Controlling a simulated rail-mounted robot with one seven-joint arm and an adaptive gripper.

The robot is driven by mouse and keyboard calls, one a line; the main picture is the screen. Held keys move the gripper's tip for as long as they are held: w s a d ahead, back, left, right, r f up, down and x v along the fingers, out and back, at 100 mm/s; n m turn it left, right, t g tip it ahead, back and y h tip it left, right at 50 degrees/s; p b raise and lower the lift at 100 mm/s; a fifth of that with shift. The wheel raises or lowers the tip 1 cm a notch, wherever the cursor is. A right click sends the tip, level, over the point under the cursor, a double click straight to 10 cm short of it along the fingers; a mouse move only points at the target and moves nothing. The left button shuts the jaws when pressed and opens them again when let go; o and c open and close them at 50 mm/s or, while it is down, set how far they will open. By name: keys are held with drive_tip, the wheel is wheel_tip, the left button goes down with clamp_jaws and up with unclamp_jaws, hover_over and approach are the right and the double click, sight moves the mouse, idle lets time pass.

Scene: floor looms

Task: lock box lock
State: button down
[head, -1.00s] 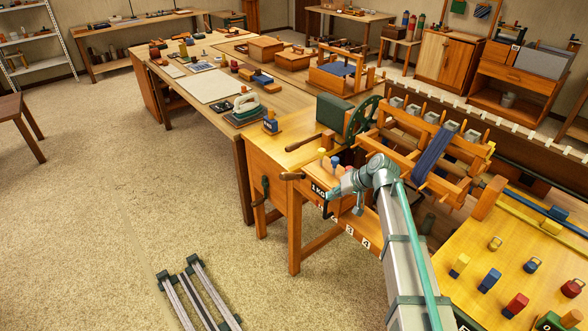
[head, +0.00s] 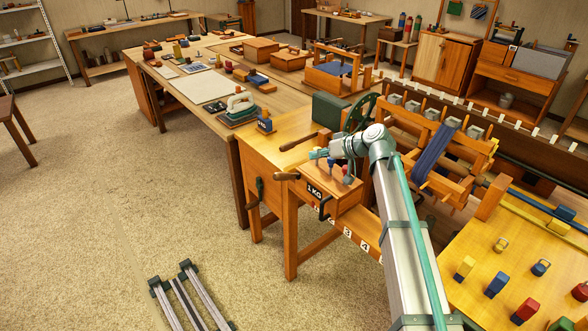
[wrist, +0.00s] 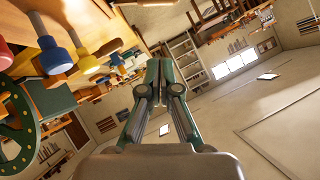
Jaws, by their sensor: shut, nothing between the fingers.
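My gripper (head: 317,154) is shut and empty. In the head view it is beside coloured knobs on pegs, above a wooden box (head: 347,198) marked 1 KG; I cannot tell whether it touches one. The wrist view shows the shut fingers (wrist: 166,68) apart from a blue knob (wrist: 52,55) and a yellow knob (wrist: 88,66). On the yellow board at right stand a brass padlock-shaped piece (head: 501,244) and a blue one (head: 541,267). A red one is cut by the picture edge. I cannot tell which box or lock the task means.
Wooden-handled cranks (head: 287,177) stick out left of the box. A green wheel (head: 360,112) and a loom frame with blue cloth (head: 436,150) stand behind. Yellow (head: 465,267) and blue blocks (head: 497,284) stand on the yellow board. Carpet floor at left is mostly free.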

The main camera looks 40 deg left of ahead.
drive_tip(key=p, duration=0.3)
hover_over(288, 176)
drive_tip(key=w+d, duration=0.2)
wheel_tip(288, 176, down, 5)
drive_tip(key=shift+s+a+f+p, duration=0.2)
drive_tip(key=shift+s+f+p, duration=0.15)
drive_tip(key=shift+f, duration=0.3)
drive_tip(key=shift+s+a+f+p, duration=0.2)
drive_tip(key=shift+s+f+p, duration=0.15)
drive_tip(key=shift+f, duration=0.3)
drive_tip(key=shift+s+a+f+p, duration=0.2)
drive_tip(key=shift+s+f+p, duration=0.15)
drive_tip(key=shift+f, duration=0.3)
